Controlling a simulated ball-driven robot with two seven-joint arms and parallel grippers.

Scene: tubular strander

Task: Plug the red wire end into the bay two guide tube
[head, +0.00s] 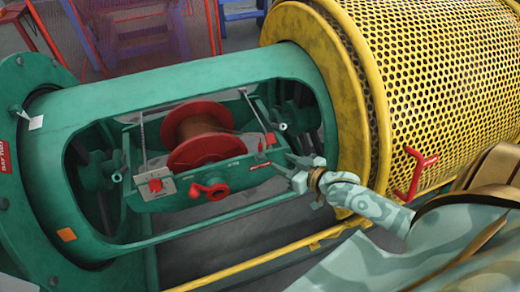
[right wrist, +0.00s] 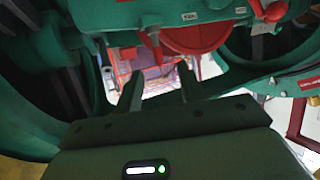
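The bay two label (head: 5,158) is on the green frame at the left of the head view. Inside the window, small red tips (head: 262,146) stand at the right end of the cradle's front plate; one looks like the red wire end. A short pale-ended tube (head: 283,127), apparently the guide tube, sits at the window's right end. My right gripper (head: 284,163) is just right of and below the red tips. In the right wrist view its fingers (right wrist: 160,88) are apart with nothing between them; a red peg (right wrist: 150,46) lies beyond them. My left gripper is not in view.
The green tube wall (head: 180,83) surrounds the window. A yellow perforated guard (head: 440,75) with a red handle (head: 418,170) is at the right. A yellow rail (head: 270,258) runs below.

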